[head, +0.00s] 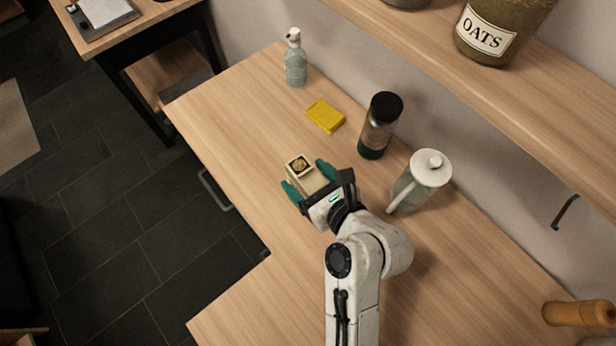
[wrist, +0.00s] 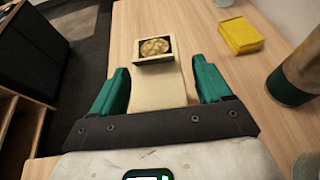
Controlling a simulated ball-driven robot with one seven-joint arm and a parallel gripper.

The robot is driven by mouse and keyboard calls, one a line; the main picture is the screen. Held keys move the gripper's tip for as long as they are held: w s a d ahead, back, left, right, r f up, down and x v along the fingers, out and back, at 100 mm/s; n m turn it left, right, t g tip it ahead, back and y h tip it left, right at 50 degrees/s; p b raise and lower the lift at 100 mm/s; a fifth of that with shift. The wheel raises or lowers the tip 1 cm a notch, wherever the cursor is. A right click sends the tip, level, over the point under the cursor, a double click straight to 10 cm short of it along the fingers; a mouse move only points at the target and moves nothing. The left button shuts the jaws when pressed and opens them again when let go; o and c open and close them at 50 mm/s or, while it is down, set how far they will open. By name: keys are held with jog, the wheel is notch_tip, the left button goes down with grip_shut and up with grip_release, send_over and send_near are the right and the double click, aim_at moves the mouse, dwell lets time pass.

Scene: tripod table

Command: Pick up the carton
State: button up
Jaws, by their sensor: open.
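The carton (head: 302,168) is a small cream box with a dark-framed round picture on its far end. It rests on the wooden counter. My gripper (head: 308,178) is open, with its green fingers on either side of the carton. In the wrist view the carton (wrist: 158,86) stands between the fingers of my gripper (wrist: 161,75). Narrow gaps show beside it, and its far end reaches past the fingertips. Its near end is hidden by the gripper's dark crossbar.
A yellow sponge-like block (head: 325,116) lies beyond the carton. A dark-capped bottle (head: 379,130) and a white-lidded jug (head: 421,180) stand to the right, close to my arm. A spray bottle (head: 295,62) stands at the back. The counter (head: 225,120) is clear left of the carton.

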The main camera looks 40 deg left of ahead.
jog(key=shift+c, duration=0.2)
grip_shut()
dwell(0.6)
